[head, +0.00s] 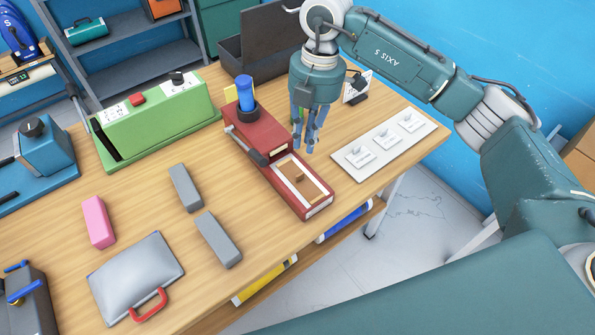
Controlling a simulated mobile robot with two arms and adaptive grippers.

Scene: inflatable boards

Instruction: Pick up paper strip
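My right gripper (304,146) points down above the table, beside the blue cylinder of a red machine and over the machine's far edge. Its blue fingers are close together with narrow gaps, and I cannot tell whether they are open or shut. No paper strip can be made out for sure. The red machine (262,135) has a pale-framed recess with a small wooden block. A white panel (376,164) with three small labelled pieces lies to the right of the gripper. My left gripper is not in view.
The wooden table (150,205) also holds a green machine (160,122), a blue machine (45,150), two grey blocks (185,188), a pink block (98,222) and a grey bag-like board (135,278) with a red handle. A dark open box (262,45) stands behind.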

